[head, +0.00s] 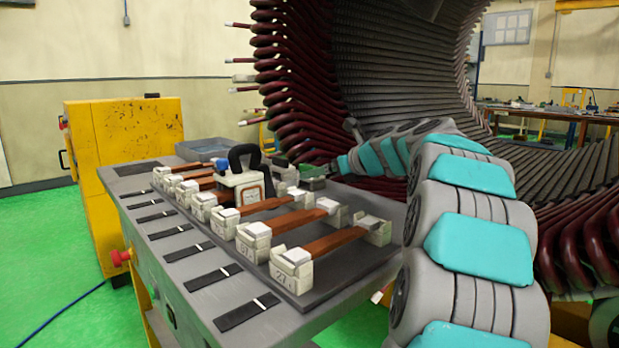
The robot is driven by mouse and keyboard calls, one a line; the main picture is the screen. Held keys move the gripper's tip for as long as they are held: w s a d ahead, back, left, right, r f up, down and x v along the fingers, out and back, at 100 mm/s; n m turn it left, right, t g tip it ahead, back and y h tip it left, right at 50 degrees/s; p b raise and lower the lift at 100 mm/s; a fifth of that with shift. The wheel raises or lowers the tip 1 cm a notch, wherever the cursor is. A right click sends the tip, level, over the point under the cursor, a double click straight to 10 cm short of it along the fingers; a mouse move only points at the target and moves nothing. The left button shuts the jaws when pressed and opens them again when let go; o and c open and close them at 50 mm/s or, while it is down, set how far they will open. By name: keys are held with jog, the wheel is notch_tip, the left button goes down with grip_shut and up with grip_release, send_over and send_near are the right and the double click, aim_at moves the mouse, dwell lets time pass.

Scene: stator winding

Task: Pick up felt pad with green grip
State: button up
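A small green piece (312,171), which looks like the green grip of the felt pad, shows at the back right of the grey workbench (165,262). It is small and partly hidden behind a white block, so the felt part cannot be made out. My arm curves up from the lower right and bends left over the back of the bench. Its end, my gripper (340,164), is just right of the green piece. The fingers are too small to tell whether they are open or shut, and no contact can be made out.
A dark tray (330,283) holds several copper bars on numbered white blocks. A white device with a black handle (241,184) stands among them. A small blue piece (221,164) is behind the bars. The large stator (300,80) rises behind the bench. A yellow cabinet (140,130) stands left.

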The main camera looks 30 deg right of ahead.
jog(key=x, duration=0.4)
jog(key=shift+f, duration=0.25)
jog(key=shift+s, duration=0.1)
jog(key=c, duration=1.5)
